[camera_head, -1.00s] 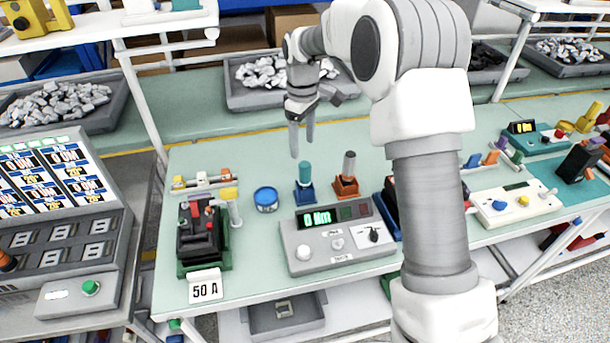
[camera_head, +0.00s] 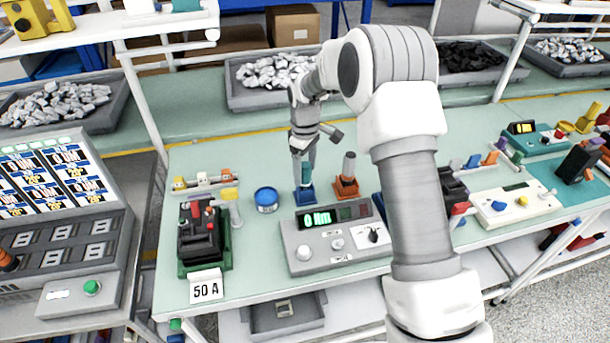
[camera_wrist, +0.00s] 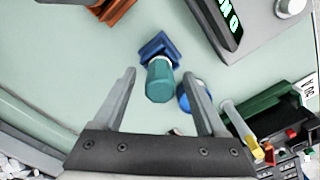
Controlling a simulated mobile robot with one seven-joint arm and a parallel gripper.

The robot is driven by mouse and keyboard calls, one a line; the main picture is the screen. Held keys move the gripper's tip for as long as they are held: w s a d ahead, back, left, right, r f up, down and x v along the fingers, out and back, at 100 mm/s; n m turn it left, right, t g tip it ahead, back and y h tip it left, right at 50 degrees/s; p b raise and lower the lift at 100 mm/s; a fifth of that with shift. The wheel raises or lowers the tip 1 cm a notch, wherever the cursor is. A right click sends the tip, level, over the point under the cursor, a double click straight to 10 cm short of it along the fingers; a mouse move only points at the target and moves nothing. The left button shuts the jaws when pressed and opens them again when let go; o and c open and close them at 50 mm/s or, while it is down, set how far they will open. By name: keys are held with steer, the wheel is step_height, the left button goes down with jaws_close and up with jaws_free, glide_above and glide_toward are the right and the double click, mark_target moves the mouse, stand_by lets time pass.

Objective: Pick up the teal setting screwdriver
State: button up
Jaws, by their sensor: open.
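The teal setting screwdriver (camera_head: 306,174) stands upright in a small blue holder (camera_head: 305,196) on the green bench top. In the wrist view its teal handle (camera_wrist: 160,80) shows between and just beyond my fingertips, with the blue holder (camera_wrist: 157,46) behind it. My gripper (camera_head: 304,168) is open and pointed down at the handle; the fingers look to be either side of it in the head view. In the wrist view, my gripper (camera_wrist: 163,78) has an empty gap between its two fingers. I cannot tell whether a finger touches the handle.
A blue round tin (camera_head: 266,199) sits close on the left. A grey meter box (camera_head: 335,240) with a green display is in front. A breaker unit (camera_head: 202,235) marked 50 A stands further left.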

jaws_close()
stand_by(0.3)
